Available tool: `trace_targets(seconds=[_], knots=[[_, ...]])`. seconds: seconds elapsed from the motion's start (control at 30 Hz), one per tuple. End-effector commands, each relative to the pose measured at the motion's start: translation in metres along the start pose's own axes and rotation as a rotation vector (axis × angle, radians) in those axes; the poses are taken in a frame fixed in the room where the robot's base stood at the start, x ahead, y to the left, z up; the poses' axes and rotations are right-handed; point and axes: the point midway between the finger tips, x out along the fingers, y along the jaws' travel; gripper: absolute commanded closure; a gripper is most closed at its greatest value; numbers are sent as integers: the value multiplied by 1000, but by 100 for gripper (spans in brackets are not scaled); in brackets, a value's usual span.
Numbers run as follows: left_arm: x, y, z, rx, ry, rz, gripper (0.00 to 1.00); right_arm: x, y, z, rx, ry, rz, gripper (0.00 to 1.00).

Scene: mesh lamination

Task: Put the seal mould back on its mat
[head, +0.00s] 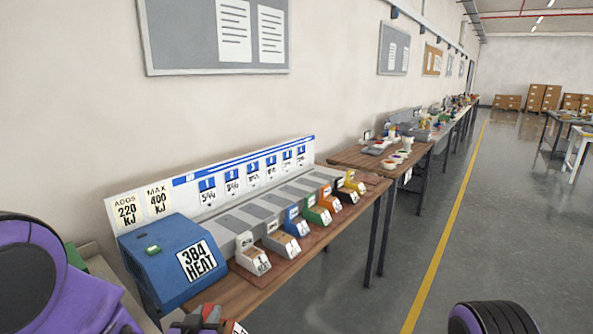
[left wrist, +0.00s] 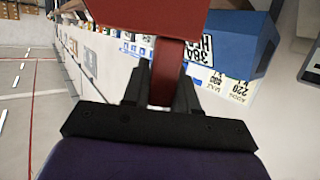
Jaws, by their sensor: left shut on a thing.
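My left gripper (head: 200,324) is low at the bottom edge of the head view, in front of the blue box, and mostly cut off. In the left wrist view the left gripper (left wrist: 162,88) is shut on the upright red handle (left wrist: 167,70) of a red block (left wrist: 150,12), probably the seal mould. The block is cut off by the top edge, and no name on it is readable. Several grey mats (head: 229,223) lie in a row along the bench's back; I cannot tell which belongs to the held mould. My right gripper is not in view.
Several labelled moulds, including white (head: 252,254), blue (head: 296,222) and green (head: 317,210), line the front of the wooden bench (head: 262,277). A signboard (head: 236,183) stands behind the mats.

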Motion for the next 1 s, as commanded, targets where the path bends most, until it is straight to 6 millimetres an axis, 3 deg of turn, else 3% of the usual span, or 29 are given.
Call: trace_targets(seconds=[0.4,0.7,0.9,1.0], knots=[[-52,0,38,1,1,0,100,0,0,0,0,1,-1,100],[-54,0,41,3,1,0,100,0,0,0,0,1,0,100],[-52,0,80,-3,-4,0,100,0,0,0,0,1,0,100],[-52,-1,85,-2,2,-2,100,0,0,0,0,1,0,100]])
